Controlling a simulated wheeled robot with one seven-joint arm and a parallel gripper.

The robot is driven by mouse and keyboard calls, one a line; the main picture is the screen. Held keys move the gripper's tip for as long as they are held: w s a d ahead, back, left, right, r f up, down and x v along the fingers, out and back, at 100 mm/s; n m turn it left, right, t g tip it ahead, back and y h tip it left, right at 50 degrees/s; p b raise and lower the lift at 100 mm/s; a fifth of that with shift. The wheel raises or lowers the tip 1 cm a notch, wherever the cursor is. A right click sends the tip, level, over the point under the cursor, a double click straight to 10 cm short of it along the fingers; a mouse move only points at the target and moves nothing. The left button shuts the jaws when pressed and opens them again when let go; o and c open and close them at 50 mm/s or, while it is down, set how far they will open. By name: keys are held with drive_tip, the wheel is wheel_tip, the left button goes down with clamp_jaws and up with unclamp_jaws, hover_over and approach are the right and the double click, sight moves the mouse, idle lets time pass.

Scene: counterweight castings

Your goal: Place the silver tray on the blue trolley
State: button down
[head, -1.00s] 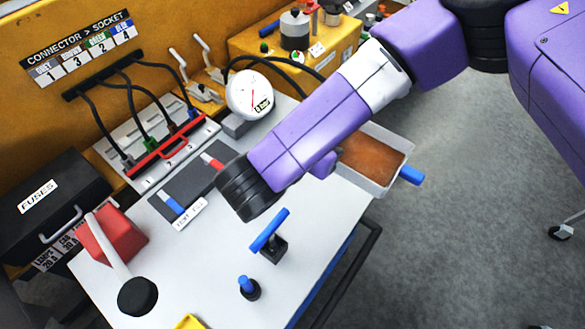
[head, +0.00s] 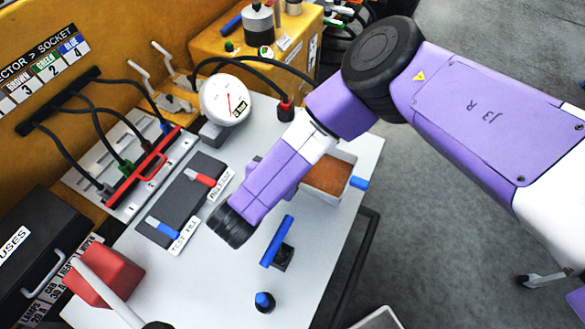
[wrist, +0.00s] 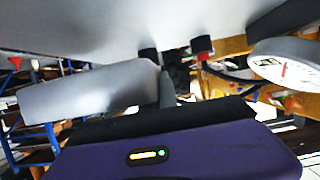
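My arm reaches in from the right in the head view and ends in a black joint above the white worktop (head: 200,285). My gripper's fingertips are hidden there. In the wrist view the purple gripper body fills the bottom, and the opening between the fingers is unclear. A pale, silver-grey tray (head: 329,199) with brown contents and a blue handle stands at the worktop's right side, partly behind my forearm. I cannot tell whether it is the silver tray named. A pale-rimmed object (head: 380,318) is cut off at the bottom edge. No blue trolley is clearly identifiable.
A pressure gauge (head: 226,101), a dark block with red and blue handles (head: 178,206), a blue T-handle (head: 277,241) and a blue-topped knob (head: 264,302) crowd the worktop. A red block (head: 105,276) stands front left. Grey floor at right is open.

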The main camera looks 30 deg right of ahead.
drive_tip(key=shift+f, duration=3.1)
drive_tip(key=c, duration=1.7)
unclamp_jaws()
drive_tip(key=v, duration=1)
drive_tip(key=shift+s+a+r, duration=0.1)
drive_tip(key=shift+a+r, duration=0.15)
drive_tip(key=shift+r, duration=0.05)
drive_tip(key=shift+s+a+r+p, duration=0.15)
drive_tip(key=shift+s+a+p, duration=0.15)
drive_tip(key=shift+s+a, duration=0.15)
